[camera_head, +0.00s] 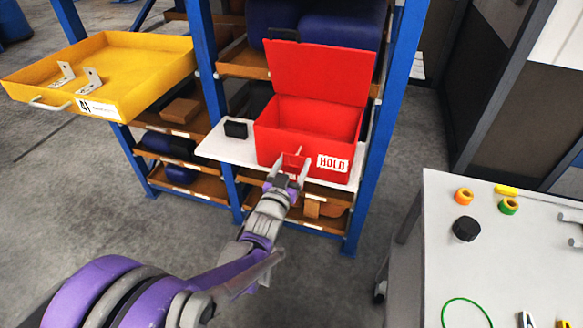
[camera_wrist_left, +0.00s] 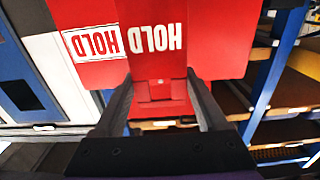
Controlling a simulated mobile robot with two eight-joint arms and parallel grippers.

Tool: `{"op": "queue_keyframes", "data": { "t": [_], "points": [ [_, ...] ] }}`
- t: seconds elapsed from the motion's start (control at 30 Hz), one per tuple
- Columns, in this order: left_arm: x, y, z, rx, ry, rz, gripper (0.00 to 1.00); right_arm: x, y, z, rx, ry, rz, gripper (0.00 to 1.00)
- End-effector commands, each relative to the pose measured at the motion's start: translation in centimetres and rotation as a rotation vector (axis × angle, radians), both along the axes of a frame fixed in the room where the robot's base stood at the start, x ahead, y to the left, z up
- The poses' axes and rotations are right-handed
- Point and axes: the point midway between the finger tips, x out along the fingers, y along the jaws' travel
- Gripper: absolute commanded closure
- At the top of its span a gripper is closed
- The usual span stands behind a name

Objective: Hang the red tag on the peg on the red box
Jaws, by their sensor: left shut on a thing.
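The red box (camera_head: 330,125) stands on a white shelf board with its lid raised and a white HOLD label on its front. My left gripper (camera_head: 291,168) is at the box's front, left of that label, shut on the red tag (camera_head: 292,161). In the left wrist view the gripper (camera_wrist_left: 163,100) has the tag (camera_wrist_left: 155,65) between its fingers, its white HOLD lettering facing the camera. The box front (camera_wrist_left: 215,40) is close behind it. A thin pale bar above the tag in the head view may be the peg; I cannot tell whether they touch. My right gripper is not seen.
A black block (camera_head: 236,130) sits left of the box on the white board (camera_head: 222,150). A yellow drawer (camera_head: 115,65) juts out at the left. Blue rack posts (camera_head: 390,120) flank the box. A white table (camera_head: 490,260) with small parts stands at the right.

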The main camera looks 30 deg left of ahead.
Motion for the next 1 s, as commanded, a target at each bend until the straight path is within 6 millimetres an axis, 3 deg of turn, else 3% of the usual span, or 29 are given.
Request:
{"op": "queue_keyframes", "data": {
  "t": [0.6,1.0],
  "points": [
    [3.6,0.9,-0.3,0.000,0.000,0.000,0.79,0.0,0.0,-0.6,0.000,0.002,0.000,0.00],
    [4.9,1.2,-1.1,0.000,0.002,0.000,0.79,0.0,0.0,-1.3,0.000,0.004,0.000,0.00]
  ]
}}
